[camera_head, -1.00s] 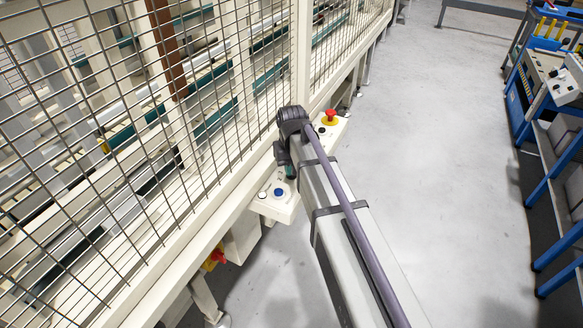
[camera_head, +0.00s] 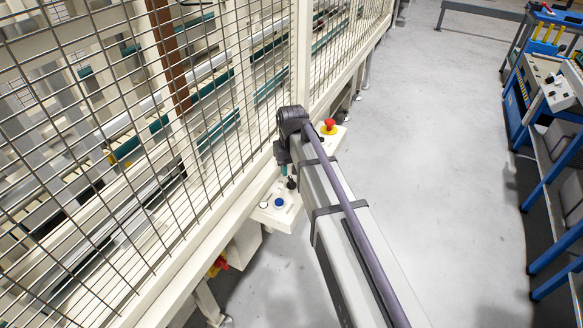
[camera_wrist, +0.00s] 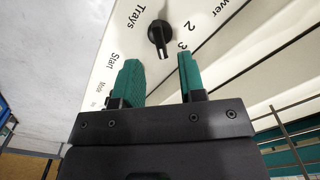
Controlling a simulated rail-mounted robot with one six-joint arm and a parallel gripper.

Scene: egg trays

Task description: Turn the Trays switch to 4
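The black Trays switch (camera_wrist: 160,35) sits on a white panel in the wrist view, beside the printed word Trays and the figures 2 and 3. Its narrow slotted end points down the picture, toward my gripper. No figure 4 can be made out. My gripper (camera_wrist: 158,60) is open, with its two teal fingers apart and nothing between them. The switch lies just beyond the fingertips, roughly in line with the gap. In the head view the black switch (camera_head: 291,183) shows on the control panel (camera_head: 270,217), close beside my gripper (camera_head: 284,170), which is partly hidden by my arm.
A blue button (camera_head: 279,202) and a white button (camera_head: 264,205) are on the panel near the switch. A red emergency button (camera_head: 329,127) is at its far end. A wire mesh fence (camera_head: 120,190) stands on the left. The floor on the right is clear up to a blue workbench (camera_head: 548,190).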

